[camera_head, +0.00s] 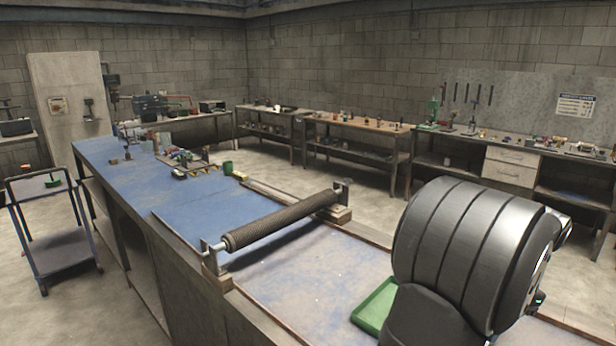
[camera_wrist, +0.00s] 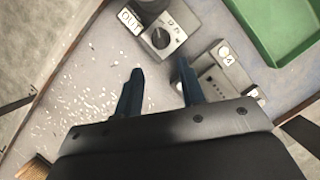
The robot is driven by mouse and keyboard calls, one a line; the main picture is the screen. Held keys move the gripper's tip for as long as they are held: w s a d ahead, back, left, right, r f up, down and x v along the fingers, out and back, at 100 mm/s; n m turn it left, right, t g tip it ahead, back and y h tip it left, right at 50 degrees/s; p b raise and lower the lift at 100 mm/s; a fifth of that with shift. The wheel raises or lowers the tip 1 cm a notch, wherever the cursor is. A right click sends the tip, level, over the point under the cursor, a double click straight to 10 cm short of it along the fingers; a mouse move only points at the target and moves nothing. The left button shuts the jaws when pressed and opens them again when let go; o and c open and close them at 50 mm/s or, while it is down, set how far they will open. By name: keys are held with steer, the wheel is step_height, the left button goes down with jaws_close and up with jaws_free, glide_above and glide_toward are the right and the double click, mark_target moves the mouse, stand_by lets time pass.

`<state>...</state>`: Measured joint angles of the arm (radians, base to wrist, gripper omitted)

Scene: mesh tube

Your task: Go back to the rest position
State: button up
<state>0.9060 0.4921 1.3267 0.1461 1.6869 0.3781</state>
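The mesh tube (camera_head: 280,221) is a dark, ribbed cylinder. It lies across the blue-topped bench between two end supports, at the centre of the head view. My gripper (camera_wrist: 158,80) shows in the wrist view with its two dark fingers apart and nothing between them. It points down over the bench top, above small grey boxes. In the head view my large dark arm link fills the right foreground, and the gripper itself cannot be made out there.
A green tray (camera_head: 377,307) lies on the bench beside my arm; it also shows in the wrist view (camera_wrist: 270,28). A grey box with a knob (camera_wrist: 165,33) and another with buttons (camera_wrist: 226,76) sit below my gripper. Small pale flecks are scattered nearby. A cart (camera_head: 62,250) stands left.

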steer(key=x, duration=1.1)
steer(key=v, duration=1.8)
steer(key=x, duration=1.8)
steer(key=m+t, duration=0.1)
steer(key=m, duration=0.2)
steer(key=m+t, duration=0.1)
steer(key=m, duration=0.2)
steer(key=shift+s, duration=0.25)
steer(key=m+t, duration=0.1)
steer(key=m, duration=0.2)
steer(key=m+t+h, duration=0.1)
steer(key=m, duration=0.2)
steer(key=shift+s+a, duration=0.15)
steer(key=shift+v, duration=1.4)
